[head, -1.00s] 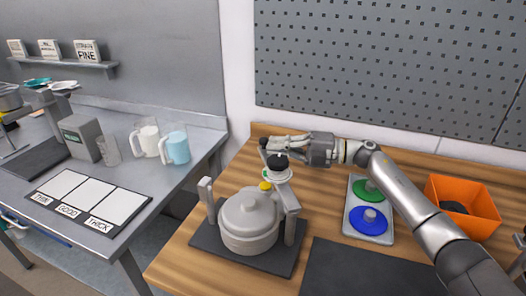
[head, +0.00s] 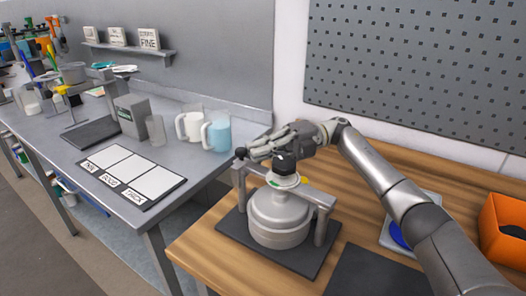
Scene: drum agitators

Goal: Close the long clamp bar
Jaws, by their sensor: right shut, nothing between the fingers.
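The long clamp bar (head: 316,194) is a grey metal bar lying across the top of the grey lidded drum (head: 280,220). It spans from the right post (head: 321,227) towards the left post (head: 240,188). A black knob (head: 286,164) on a pale disc sits at the bar's middle, above the lid. My right gripper (head: 247,155) is shut and empty, just above the bar's left end. Whether it touches the bar, and whether that end is fully seated, I cannot tell. My left gripper is not in view.
The drum stands on a dark mat (head: 240,228) on the wooden table. A second dark mat (head: 370,275), a tray with a blue disc (head: 398,236) and an orange bin (head: 502,232) lie to the right. A metal bench with two jugs (head: 216,132) stands left.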

